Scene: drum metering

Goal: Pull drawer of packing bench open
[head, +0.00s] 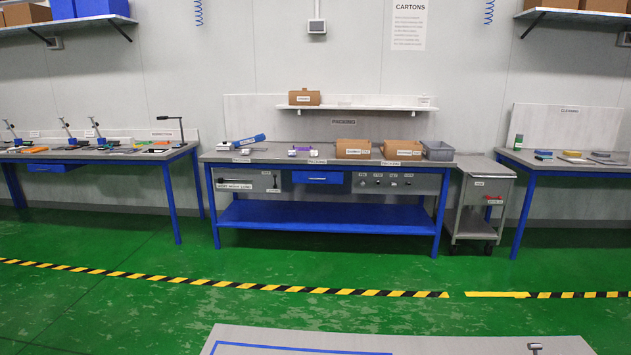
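The packing bench (326,222) stands against the far wall in the middle of the head view, with a grey top, blue legs and a blue lower shelf. Its blue drawer (319,178) sits under the top, near the middle, and looks closed. My gripper is not in view.
A grey cart (478,200) stands against the bench's right side. Other tables stand at left (172,205) and right (522,215). Green floor (250,262) with a yellow-black stripe (220,283) is clear before the bench. A grey surface (480,343) crosses the bottom foreground.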

